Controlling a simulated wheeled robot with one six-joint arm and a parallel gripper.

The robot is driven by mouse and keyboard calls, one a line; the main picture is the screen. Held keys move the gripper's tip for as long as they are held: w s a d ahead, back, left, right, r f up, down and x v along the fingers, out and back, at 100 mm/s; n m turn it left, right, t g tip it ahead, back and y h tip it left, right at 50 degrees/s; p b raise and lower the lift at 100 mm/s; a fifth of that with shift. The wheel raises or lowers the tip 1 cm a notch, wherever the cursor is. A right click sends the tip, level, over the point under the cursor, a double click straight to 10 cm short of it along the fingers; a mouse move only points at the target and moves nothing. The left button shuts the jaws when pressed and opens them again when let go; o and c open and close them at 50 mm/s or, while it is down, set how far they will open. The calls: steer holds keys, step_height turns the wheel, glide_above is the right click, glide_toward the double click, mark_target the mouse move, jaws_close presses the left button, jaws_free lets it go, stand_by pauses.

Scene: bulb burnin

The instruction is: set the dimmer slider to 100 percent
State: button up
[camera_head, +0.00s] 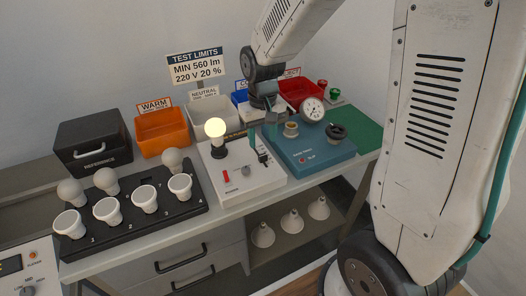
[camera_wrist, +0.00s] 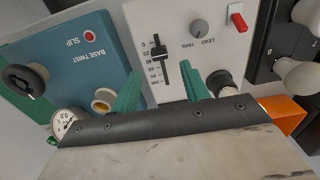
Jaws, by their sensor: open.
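The dimmer slider is a black knob on a vertical slot in the white panel (camera_head: 240,188). In the wrist view the slider (camera_wrist: 160,54) sits partway along a scale that runs from 0 at the top to 100 at the bottom, seemingly below the middle values. In the head view the slider (camera_head: 263,157) is partly hidden near my gripper's fingers. My gripper (camera_head: 263,138) is open above the panel. In the wrist view its two green fingers (camera_wrist: 163,75) stand on either side of the slot's lower end, with nothing visible held between them.
A lit bulb (camera_head: 215,128) stands on the panel, with a red switch (camera_head: 226,176) and a trim knob (camera_head: 246,170) nearby. A teal base-twist box (camera_head: 318,156) with a gauge (camera_head: 312,109) is on the right. A black bulb rack (camera_head: 150,225) is on the left.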

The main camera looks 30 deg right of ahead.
mark_target(263, 155)
step_height(263, 155, down, 6)
jaws_close()
steer(key=shift+w+r, duration=0.1)
steer(key=shift+w, duration=3.3)
